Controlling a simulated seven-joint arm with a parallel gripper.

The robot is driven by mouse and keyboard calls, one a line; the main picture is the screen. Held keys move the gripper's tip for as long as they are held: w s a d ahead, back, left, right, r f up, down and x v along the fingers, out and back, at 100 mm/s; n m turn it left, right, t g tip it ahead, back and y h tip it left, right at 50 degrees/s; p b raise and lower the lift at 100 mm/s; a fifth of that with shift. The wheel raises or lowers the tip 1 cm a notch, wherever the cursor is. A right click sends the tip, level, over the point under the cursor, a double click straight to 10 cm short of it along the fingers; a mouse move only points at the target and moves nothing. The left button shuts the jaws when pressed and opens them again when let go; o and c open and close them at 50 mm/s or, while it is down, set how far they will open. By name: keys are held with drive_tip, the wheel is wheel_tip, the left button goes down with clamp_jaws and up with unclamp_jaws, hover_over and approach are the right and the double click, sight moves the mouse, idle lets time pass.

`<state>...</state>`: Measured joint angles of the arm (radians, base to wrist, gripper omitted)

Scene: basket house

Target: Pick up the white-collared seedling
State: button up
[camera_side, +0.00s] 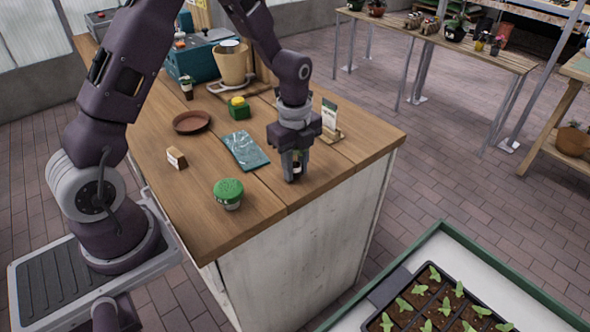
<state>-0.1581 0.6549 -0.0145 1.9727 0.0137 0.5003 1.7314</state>
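My gripper (294,172) points straight down over the wooden bench, right of the blue-grey packet, with its fingertips at or near the bench top. A small dark thing with a whitish band (297,168) shows between or just behind the fingers. It is mostly hidden, and I cannot tell whether the fingers touch it. Several green seedlings (434,274) stand in a black cell tray (372,327) at the lower right. No white collar can be made out on them at this size.
On the bench (330,178) are a green-topped pot (228,193), a blue-grey packet (246,150), a small wooden block (177,158), a brown saucer (192,122), a green box with a yellow top (239,108) and a card stand (330,122). A tan pot (231,68) stands behind.

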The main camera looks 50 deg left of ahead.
clamp_jaws()
